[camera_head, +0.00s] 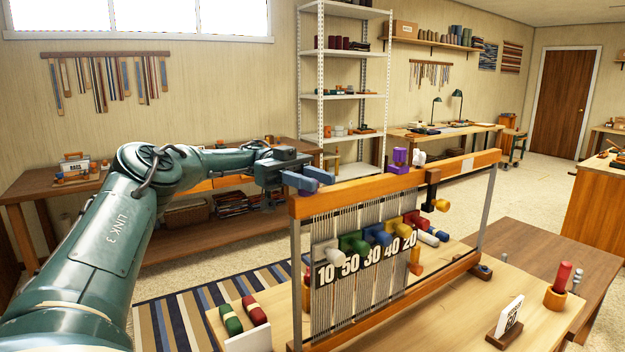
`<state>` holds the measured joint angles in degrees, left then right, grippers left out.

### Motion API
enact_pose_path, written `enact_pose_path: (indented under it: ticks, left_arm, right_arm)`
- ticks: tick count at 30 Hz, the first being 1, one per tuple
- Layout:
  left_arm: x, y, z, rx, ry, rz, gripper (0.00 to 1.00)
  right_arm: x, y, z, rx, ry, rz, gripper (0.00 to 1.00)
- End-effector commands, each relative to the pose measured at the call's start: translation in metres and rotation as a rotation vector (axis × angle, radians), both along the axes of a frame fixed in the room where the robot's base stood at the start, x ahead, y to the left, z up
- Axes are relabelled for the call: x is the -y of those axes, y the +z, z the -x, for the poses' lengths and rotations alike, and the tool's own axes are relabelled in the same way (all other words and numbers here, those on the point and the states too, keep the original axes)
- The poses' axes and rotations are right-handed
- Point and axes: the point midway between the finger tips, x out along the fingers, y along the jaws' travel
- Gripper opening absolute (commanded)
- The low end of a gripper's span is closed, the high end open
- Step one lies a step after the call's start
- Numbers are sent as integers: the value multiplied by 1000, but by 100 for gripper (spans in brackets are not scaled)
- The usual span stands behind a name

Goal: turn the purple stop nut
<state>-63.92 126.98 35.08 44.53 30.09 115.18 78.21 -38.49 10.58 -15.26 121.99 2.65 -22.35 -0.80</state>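The purple stop nut (399,156) sits on the top beam (350,190) of the floor loom, right of the beam's middle. It looks like a purple block with another purple part below it. My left gripper (322,184) reaches in from the left at the beam's left end. Its two blue fingers are apart with nothing visible between them. It is well to the left of the purple nut and not touching it. Whether the fingers touch the beam is unclear. My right gripper is out of view.
A white knob (419,157) stands just right of the purple nut. A yellow-tipped part (441,205) hangs at the beam's right. Numbered colored blocks (375,235) line the loom's front. A card stand (508,318) and red-topped cup (558,290) stand on the table at right.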

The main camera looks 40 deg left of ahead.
Motion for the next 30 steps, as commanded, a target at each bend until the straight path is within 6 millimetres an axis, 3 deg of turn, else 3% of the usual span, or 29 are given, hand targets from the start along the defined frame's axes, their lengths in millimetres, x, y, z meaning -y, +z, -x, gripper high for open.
enact_pose_path:
  ticks: [8, 21, 30]
  left_arm:
    - [0, 9, 0, 4, 1, 0, 31]
    - [0, 90, 0, 1, 1, 0, 31]
    - [0, 100, 0, -1, 1, -1, 31]
  right_arm:
    - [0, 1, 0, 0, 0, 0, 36]
    - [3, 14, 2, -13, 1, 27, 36]
    - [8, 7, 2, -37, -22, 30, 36]
